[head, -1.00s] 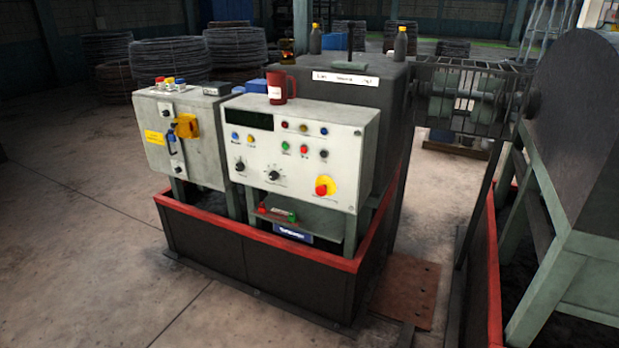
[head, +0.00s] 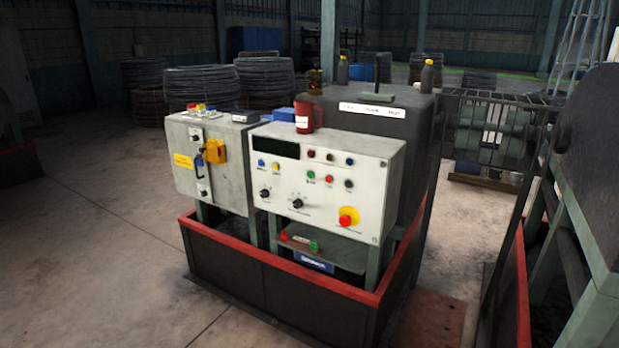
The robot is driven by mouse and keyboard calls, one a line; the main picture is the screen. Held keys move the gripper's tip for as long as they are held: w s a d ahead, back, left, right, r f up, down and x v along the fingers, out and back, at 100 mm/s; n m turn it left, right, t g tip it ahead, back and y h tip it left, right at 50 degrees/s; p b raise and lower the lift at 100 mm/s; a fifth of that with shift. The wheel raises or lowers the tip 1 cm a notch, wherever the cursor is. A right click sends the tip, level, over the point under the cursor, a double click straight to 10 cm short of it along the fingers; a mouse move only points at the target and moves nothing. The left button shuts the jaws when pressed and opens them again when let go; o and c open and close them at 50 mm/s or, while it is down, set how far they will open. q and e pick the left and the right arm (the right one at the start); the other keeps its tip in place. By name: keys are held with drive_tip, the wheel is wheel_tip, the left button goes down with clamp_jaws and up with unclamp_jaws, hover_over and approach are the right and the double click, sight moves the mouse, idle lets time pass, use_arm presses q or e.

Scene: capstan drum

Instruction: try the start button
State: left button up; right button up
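A light grey control panel (head: 345,204) faces me in the middle of the head view. A green button (head: 311,175) sits on it, left of a red button (head: 329,179) and a dark button (head: 348,184); their labels are too small to read. A red emergency-type button on a yellow plate (head: 348,217) is at the lower right of the panel. Two dark rotary knobs (head: 297,203) and a dark display (head: 279,146) are on the left part. Neither of my grippers shows in the view.
A second grey cabinet (head: 215,160) with a yellow switch stands left of the panel. A red-rimmed dark base (head: 277,288) surrounds the stand. Open concrete floor (head: 110,240) lies to the left.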

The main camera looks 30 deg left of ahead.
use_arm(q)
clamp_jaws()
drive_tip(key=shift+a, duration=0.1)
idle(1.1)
